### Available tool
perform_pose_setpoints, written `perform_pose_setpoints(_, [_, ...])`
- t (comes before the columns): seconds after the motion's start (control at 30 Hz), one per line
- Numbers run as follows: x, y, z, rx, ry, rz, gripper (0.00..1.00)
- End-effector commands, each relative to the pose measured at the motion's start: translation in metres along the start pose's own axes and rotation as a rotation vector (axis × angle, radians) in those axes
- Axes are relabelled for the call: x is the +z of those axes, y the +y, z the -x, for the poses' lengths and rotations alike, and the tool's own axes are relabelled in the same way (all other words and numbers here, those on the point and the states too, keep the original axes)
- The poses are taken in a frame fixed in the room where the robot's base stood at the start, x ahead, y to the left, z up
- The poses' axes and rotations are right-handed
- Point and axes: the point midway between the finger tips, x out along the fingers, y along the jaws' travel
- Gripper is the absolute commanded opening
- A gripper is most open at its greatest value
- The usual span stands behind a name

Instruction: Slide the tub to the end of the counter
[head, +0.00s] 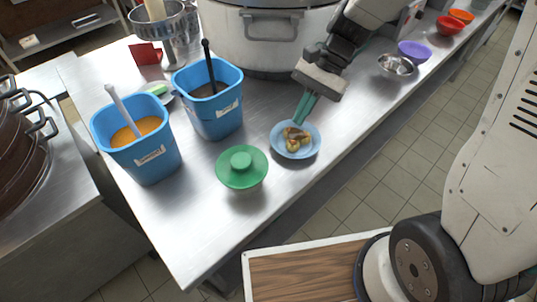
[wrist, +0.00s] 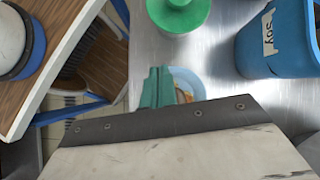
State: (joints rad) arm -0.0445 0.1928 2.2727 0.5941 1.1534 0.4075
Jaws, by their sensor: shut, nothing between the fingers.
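Two blue tubs stand on the steel counter (head: 190,215). The left tub (head: 152,163) holds orange contents and a pale-handled utensil; the other tub (head: 220,118) holds dark contents and a black-handled utensil. A blue tub marked SOY shows at the right of the wrist view (wrist: 262,60).
A big white cooker (head: 266,30) stands behind. Metal and coloured bowls (head: 397,66) line the counter to the right. A red object (head: 146,54) and a small plate with something green (head: 158,90) lie behind the tubs. The counter's near-left end is clear.

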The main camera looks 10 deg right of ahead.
Motion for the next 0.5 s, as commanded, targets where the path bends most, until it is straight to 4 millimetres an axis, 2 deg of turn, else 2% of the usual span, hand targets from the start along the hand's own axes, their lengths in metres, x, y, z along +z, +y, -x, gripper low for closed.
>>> perform_pose_setpoints(0.03, [-0.011,-0.007,-0.013,-0.002,-0.036,-0.052,0.0])
perform_pose_setpoints(0.2, [-0.031,-0.021,-0.038,-0.017,-0.104,-0.172,0.0])
perform_pose_setpoints(0.33, [-0.037,-0.026,-0.048,-0.022,-0.123,-0.209,0.0])
perform_pose_setpoints(0.5, [-0.036,-0.027,-0.067,-0.021,-0.128,-0.216,0.0])
